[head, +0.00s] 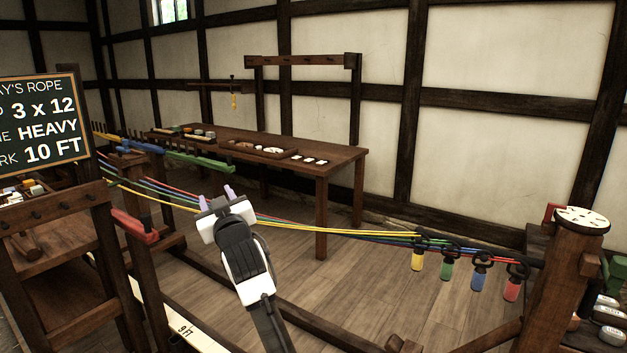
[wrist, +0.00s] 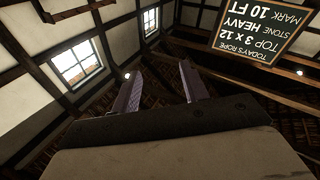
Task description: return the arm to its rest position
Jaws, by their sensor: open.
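My gripper (head: 217,199) is in the middle of the head view, with my white and black arm reaching up from the bottom edge. Its two pale purple fingers stand apart with nothing between them. In the wrist view my gripper (wrist: 163,92) also shows spread, empty fingers, with the roof and windows behind them. In the head view it appears in front of the coloured ropes (head: 340,232); I cannot tell how much space lies between them.
The chalkboard (head: 42,125) and a wooden rack (head: 50,210) stand at left. A long table (head: 335,158) with trays is behind. Coloured weights (head: 417,260) hang from the ropes at right, near a post (head: 560,275) with a white dial (head: 582,220). Bare floor shows below the ropes.

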